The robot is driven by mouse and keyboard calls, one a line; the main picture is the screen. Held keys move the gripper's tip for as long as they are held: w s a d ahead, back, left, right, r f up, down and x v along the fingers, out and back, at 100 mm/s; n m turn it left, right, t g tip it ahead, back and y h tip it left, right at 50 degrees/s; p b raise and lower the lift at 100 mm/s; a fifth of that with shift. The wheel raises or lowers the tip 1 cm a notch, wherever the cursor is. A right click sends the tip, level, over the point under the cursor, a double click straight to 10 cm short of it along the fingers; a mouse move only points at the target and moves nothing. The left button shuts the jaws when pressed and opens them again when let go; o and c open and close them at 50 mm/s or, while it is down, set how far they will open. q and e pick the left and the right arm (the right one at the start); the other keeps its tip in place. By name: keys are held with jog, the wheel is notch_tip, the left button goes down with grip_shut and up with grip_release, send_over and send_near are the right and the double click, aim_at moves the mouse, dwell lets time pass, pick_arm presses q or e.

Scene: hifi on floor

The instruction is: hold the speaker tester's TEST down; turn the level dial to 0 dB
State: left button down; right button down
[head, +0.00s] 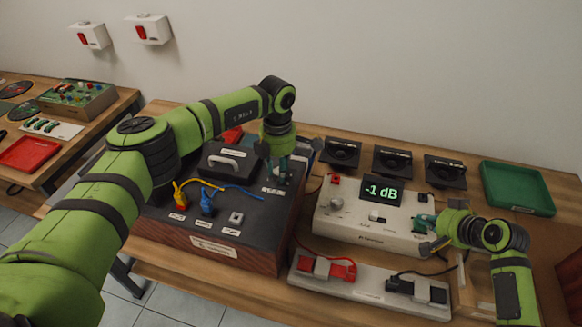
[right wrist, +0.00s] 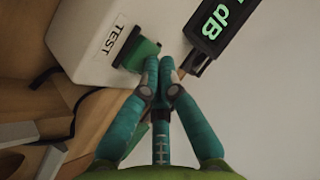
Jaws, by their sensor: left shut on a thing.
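The speaker tester (head: 375,232) is a white box whose display (head: 381,191) reads -1 dB. In the right wrist view its green TEST key (right wrist: 138,50) sits beside the TEST label. My right gripper (head: 428,222) has its fingers together, with the tips (right wrist: 161,68) against or right beside the key; how far the key is pressed cannot be told. My left gripper (head: 275,176) points down at the back right of the dark box (head: 222,225), shut on what appears to be the level dial, which its fingers hide.
Blue and yellow plugs with cables stand on the dark box, left of my left gripper. A power strip (head: 370,287) with red and black plugs lies in front of the tester. Several black speakers (head: 392,162) and a green tray (head: 516,188) are behind.

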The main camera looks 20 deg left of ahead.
pick_arm(q)
jog(key=m, duration=0.4)
jog(key=shift+s+f+m, duration=0.1)
jog(key=shift+m, duration=0.2)
dwell(0.3)
jog(key=c, duration=0.9)
grip_release()
